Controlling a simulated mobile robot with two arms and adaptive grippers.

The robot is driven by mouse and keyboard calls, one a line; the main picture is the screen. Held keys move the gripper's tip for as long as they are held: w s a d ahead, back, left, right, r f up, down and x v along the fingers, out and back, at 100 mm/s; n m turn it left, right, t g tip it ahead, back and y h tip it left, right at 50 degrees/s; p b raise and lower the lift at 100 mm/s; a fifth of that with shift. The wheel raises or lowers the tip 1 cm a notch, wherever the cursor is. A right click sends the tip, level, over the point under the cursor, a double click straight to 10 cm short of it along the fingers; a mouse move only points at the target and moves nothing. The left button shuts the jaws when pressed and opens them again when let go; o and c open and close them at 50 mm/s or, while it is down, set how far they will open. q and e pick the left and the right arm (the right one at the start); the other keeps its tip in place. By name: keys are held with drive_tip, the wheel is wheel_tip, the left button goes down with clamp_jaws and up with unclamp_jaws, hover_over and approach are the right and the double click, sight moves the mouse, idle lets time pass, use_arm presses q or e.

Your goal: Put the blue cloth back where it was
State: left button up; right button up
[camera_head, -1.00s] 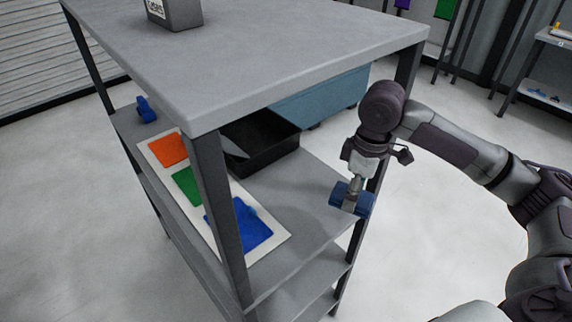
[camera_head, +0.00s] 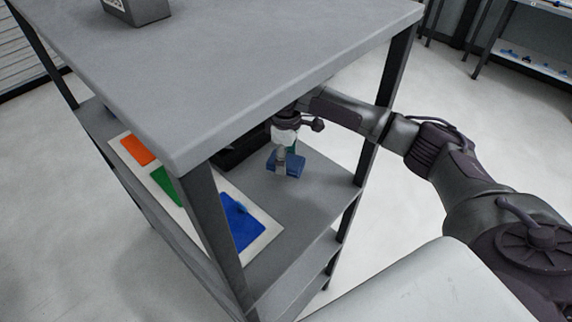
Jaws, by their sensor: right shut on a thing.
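My right gripper (camera_head: 287,158) is inside the shelf unit, under its top board. It is shut on the blue cloth (camera_head: 293,167), a small folded dark blue piece, and holds it above the middle shelf (camera_head: 305,205). A white board with an orange, a green and a blue patch lies on that shelf to the left. The blue patch (camera_head: 241,220) is nearest the cloth, and the cloth is apart from it. A shelf post hides part of the board (camera_head: 272,233). My left gripper is not in view.
The grey top board (camera_head: 230,60) overhangs the shelf, with a grey box (camera_head: 140,10) on it. A black tray (camera_head: 240,150) stands behind the board, partly hidden. Posts (camera_head: 215,230) stand at the shelf's corners. The shelf's right part is clear.

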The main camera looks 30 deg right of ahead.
wheel_tip(320, 180, down, 3)
drive_tip(key=shift+f+p, duration=0.1)
drive_tip(key=shift+p, duration=0.35)
drive_tip(key=shift+f, duration=0.5)
drive_tip(key=o, duration=1)
drive_tip(key=shift+r, duration=0.15)
wheel_tip(320, 180, up, 12)
drive_tip(key=p, duration=1.4)
